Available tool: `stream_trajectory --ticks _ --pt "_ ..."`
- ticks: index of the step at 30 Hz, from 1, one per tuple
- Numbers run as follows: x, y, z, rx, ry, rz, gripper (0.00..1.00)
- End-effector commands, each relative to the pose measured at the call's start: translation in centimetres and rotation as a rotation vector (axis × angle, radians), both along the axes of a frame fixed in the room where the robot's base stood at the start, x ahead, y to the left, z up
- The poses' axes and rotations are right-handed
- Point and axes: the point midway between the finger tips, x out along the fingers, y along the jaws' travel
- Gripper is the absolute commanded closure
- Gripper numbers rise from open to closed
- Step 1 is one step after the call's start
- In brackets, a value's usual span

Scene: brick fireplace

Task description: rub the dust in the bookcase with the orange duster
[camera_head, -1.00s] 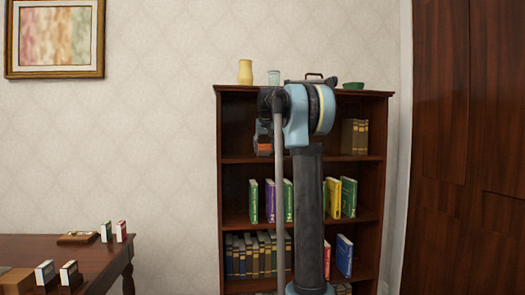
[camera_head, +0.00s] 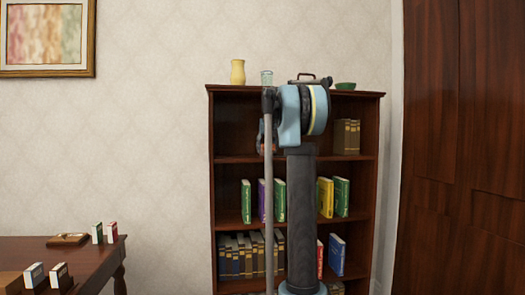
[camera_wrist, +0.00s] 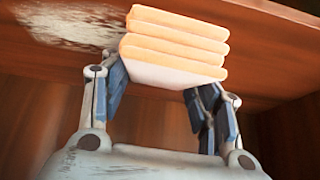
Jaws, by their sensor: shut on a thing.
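The orange duster (camera_wrist: 172,42), a ridged pale-orange block with a whitish near face, is held between the fingers of my gripper (camera_wrist: 160,85). The dust (camera_wrist: 75,24) is a greyish-white patch on a brown wooden board at the upper left of the wrist view. The duster is at the right end of the patch; I cannot tell whether it touches the board. In the head view, the dark wooden bookcase (camera_head: 212,180) stands against the wall. My gripper is mostly hidden there behind my arm, at the upper open compartment.
Several books (camera_head: 333,197) stand on the shelves, with others in the upper compartment (camera_head: 346,137). A yellow vase (camera_head: 238,72), a glass (camera_head: 266,77) and a green bowl (camera_head: 345,86) are on top.

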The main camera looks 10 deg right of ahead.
Motion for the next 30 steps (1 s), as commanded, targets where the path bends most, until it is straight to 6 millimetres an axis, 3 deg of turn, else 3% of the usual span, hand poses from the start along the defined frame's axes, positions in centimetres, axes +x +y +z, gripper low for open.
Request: stream_trajectory --ticks 30 --pt "0.0 -6.0 -0.1 -0.001 0.002 -0.002 0.91"
